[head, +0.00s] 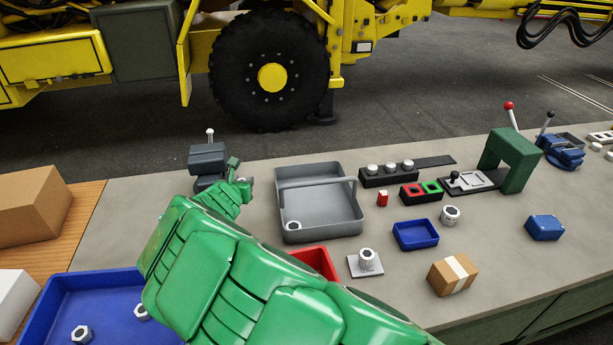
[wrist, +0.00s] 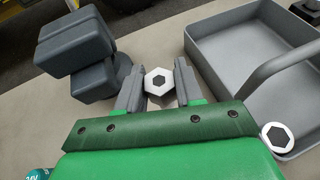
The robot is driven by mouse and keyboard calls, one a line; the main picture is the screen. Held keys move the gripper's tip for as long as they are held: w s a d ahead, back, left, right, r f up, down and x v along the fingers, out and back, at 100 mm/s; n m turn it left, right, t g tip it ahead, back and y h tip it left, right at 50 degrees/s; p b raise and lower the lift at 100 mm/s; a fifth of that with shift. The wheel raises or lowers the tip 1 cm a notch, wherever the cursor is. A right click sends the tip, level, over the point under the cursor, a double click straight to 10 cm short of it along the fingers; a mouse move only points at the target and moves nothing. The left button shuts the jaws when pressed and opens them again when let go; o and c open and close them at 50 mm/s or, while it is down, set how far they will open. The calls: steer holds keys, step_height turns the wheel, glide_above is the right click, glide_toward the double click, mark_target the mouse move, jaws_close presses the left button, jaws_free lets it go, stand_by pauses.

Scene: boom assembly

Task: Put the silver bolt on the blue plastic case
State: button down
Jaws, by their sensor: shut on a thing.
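My gripper (wrist: 158,90) is shut on a silver bolt (wrist: 157,81), whose hexagonal head with a dark centre shows between the two grey fingers in the wrist view. In the head view my gripper (head: 238,178) is at the left of the bench beside a grey vise; the held bolt cannot be made out there. The blue plastic case (head: 543,229), a small closed box, lies on the right part of the bench, far from my gripper. Its top looks bare.
A grey handled tray (head: 320,232) with a hex piece in its corner stands right of my gripper. The grey vise (wrist: 75,45) is close on the left. A blue open tray (head: 416,235), cardboard box (head: 453,274) and green arch (head: 510,160) surround the case's area.

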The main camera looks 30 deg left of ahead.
steer(key=w+d+r+m+h, duration=0.3)
steer(key=w+d+h, duration=0.1)
steer(key=w+d, duration=0.65)
steer(key=w+d+r+m+h, duration=0.2)
steer(key=w+d+m+h, duration=0.1)
steer(key=w+d, duration=0.7)
steer(key=w+d+r+m+h, duration=0.35)
steer(key=w+d, duration=0.55)
steer(key=d, duration=0.3)
steer(key=w+d+m+g+h, duration=0.1)
steer(key=d+m+g+h, duration=0.4)
steer(key=d, duration=1.9)
steer(key=w+d+m+g+h, duration=0.1)
steer(key=d+m+g+h, duration=0.4)
steer(key=d, duration=1.9)
steer(key=m+t+y, duration=0.1)
steer(key=t, duration=0.1)
glide_above(548, 222)
steer(key=shift+w+f, duration=0.1)
steer(key=shift+f, duration=6.45)
